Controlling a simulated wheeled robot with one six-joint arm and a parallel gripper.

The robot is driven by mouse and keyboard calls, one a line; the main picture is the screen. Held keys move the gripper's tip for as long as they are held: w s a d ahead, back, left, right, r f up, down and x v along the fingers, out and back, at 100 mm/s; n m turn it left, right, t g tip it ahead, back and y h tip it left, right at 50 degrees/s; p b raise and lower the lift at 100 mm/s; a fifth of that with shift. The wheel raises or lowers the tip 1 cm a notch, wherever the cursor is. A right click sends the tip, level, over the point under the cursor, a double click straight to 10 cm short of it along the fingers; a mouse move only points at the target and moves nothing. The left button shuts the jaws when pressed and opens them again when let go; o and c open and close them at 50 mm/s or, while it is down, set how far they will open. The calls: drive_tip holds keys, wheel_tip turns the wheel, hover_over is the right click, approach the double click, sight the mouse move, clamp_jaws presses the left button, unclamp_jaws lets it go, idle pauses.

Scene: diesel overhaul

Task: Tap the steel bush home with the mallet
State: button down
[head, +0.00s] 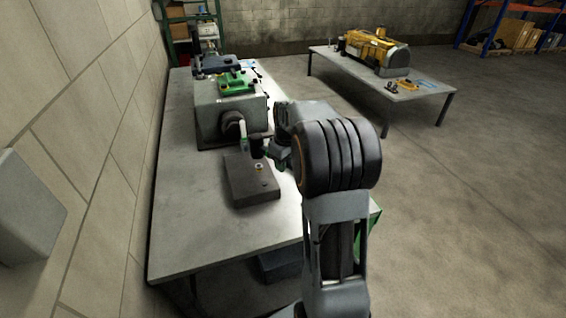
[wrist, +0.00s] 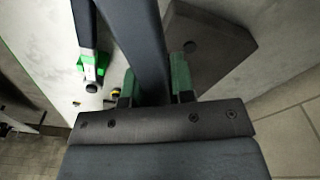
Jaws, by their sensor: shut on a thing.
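My gripper (head: 279,157) is above the near bench, to the right of a dark block. In the wrist view its green-padded fingers (wrist: 154,84) are shut on a dark bar (wrist: 140,40), which looks like the mallet. In the head view a black mallet head (head: 257,143) shows left of my gripper, over the far part of the block (head: 250,192). A small ringed piece with a yellowish rim, likely the steel bush (head: 259,167), sits on the block's top. How deep it sits is too small to tell. The block also shows in the wrist view (wrist: 222,40).
A grey housing (head: 210,122) with a green part (head: 234,83) on top stands behind the block. A pale upright piece (head: 242,136) is close to the mallet head. The bench's front left is clear. A second table (head: 440,93) carries a yellow engine (head: 374,52).

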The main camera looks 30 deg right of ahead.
idle(0.3)
wheel_tip(320, 180, down, 6)
drive_tip(key=b, duration=0.4)
drive_tip(key=shift+s, duration=0.1)
drive_tip(key=shift+r, duration=0.1)
drive_tip(key=shift+r+p, duration=0.6)
drive_tip(key=shift+p, duration=0.1)
drive_tip(key=shift+r+p, duration=1.1)
drive_tip(key=shift+r, duration=0.5)
drive_tip(key=shift+r+p, duration=0.35)
drive_tip(key=shift+r, duration=0.05)
drive_tip(key=shift+f, duration=0.1)
